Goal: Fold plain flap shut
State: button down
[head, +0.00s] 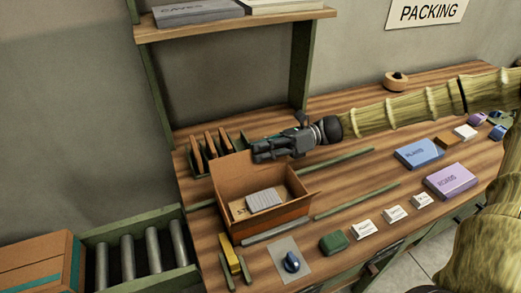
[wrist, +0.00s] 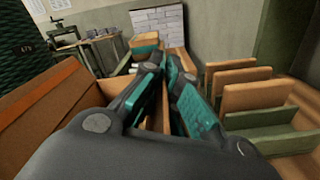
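An open brown cardboard box (head: 233,221) stands on the wooden bench with a pale stack of papers (head: 264,200) in it. Its back flap (head: 232,172) stands up, and another flap (head: 305,195) sticks out at the right. I cannot tell which flap is the plain one. My gripper (head: 258,151) is at the top of the back flap, fingers pointing left. In the wrist view the fingers (wrist: 166,70) come together with nothing clearly held, and brown cardboard shows between and beside them. Whether they touch the flap is hidden.
A green rack (head: 198,160) with several brown dividers stands close behind and left of the box. Green rails (head: 357,201) lie on the bench. A tape roll (head: 396,81), small cards and boxes lie to the right. A roller conveyor (head: 140,255) is at lower left.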

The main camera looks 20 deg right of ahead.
jog(key=shift+s+n, duration=0.1)
jog(key=shift+n, duration=0.2)
jog(key=n, duration=0.1)
jog(key=s+n, duration=0.1)
jog(key=shift+s+r+n, duration=0.1)
jog(key=shift+r+n, duration=0.1)
jog(key=shift+n, duration=0.1)
jog(key=s+n, duration=0.1)
jog(key=n, duration=0.1)
jog(key=s+n+b, duration=0.1)
jog(key=n, duration=0.1)
jog(key=s+n+b, duration=0.1)
jog(key=n, duration=0.2)
jog(key=shift+d+f, duration=0.1)
jog(key=shift+f, duration=0.2)
jog(key=shift+s+f+n+b, duration=0.2)
jog(key=shift+s+n+b, duration=0.25)
jog(key=shift+n, duration=0.45)
jog(key=shift+s+f+n+b, duration=0.2)
jog(key=shift+n+b, duration=0.3)
jog(key=shift+n, duration=0.4)
